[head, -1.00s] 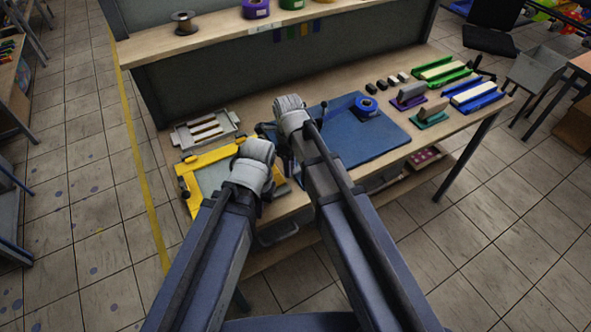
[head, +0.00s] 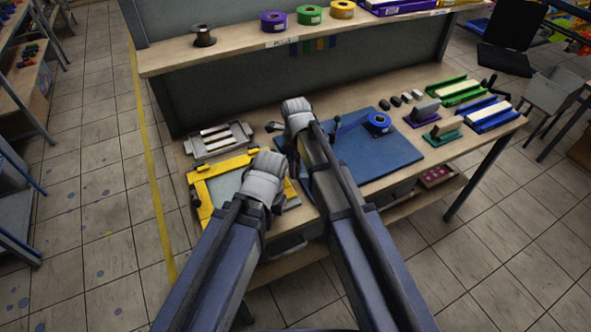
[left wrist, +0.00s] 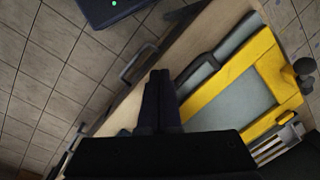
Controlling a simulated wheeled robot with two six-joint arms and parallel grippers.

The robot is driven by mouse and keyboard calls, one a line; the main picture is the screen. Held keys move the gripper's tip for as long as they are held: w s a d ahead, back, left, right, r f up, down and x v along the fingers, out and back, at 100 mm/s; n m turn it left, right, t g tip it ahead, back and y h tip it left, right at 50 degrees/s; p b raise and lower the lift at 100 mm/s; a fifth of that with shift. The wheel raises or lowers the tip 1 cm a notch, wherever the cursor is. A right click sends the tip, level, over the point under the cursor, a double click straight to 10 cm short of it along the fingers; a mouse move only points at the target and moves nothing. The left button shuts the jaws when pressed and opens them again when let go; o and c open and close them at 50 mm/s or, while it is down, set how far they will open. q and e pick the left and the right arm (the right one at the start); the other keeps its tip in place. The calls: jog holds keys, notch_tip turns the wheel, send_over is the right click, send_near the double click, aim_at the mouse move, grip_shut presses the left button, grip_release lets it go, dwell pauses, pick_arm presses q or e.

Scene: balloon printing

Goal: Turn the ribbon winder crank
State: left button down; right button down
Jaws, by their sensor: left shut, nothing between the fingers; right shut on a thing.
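My right gripper (head: 292,150) is over the left part of the blue mat (head: 400,155), facing down. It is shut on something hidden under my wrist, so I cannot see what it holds. A small dark knob (head: 273,127) sticks out just left of it; I cannot tell if it belongs to the winder. The ribbon winder and its crank are not clearly visible.
The yellow frame (head: 205,205) and a grey tray (head: 242,131) are left on the bench. Colored holders and blocks, such as a green holder (head: 462,91), stand at the right.

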jog(key=shift+d, duration=0.15)
jog(key=c, duration=0.7)
grip_release()
jog(key=shift+o, duration=0.2)
notch_tip(320, 180, up, 8)
jog(key=p, duration=0.8)
jog(key=shift+f, duration=0.15)
